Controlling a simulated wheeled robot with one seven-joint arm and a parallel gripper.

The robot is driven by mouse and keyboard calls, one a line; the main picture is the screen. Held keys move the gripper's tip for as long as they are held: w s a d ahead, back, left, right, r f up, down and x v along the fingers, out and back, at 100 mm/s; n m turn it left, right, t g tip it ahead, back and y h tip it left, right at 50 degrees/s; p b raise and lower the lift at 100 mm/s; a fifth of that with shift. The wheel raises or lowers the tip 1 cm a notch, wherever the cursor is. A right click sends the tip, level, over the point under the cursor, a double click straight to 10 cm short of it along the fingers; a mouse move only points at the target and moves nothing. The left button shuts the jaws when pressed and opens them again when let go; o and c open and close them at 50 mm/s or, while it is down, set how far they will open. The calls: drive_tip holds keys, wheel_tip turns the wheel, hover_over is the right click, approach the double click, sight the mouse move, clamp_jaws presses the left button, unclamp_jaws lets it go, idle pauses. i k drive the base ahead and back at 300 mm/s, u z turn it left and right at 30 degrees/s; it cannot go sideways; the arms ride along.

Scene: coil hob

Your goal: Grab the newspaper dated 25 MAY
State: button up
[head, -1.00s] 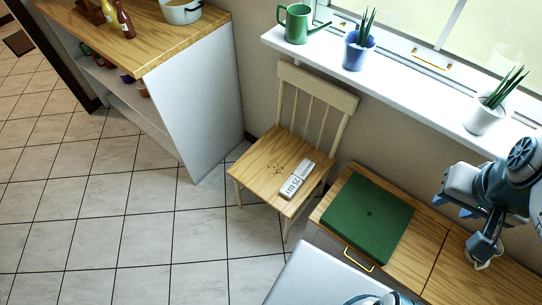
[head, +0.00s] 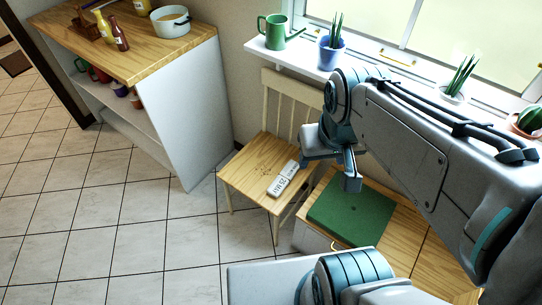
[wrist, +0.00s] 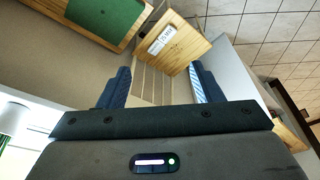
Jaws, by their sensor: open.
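The newspaper is a white folded bundle (head: 283,180) lying on the wooden chair seat (head: 245,172). Its printed label reads 25 MAY. In the wrist view the newspaper (wrist: 162,40) shows beyond and above the gap between the fingers, on the chair seat (wrist: 178,52). My gripper (head: 332,170) is in the air, to the right of the newspaper in the head view and apart from it. In the wrist view my gripper (wrist: 160,82) has its two blue fingers wide apart with nothing between them.
A wooden cabinet with a green square cover (head: 350,212) stands right of the chair. The chair's slatted back (head: 290,115) rises by the wall. The tiled floor left of the chair is clear.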

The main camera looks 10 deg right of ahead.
sight(277, 187)
drive_tip(key=u, duration=2)
drive_tip(key=i, duration=1.65)
drive_tip(key=z, duration=4)
drive_tip(key=i, duration=0.5)
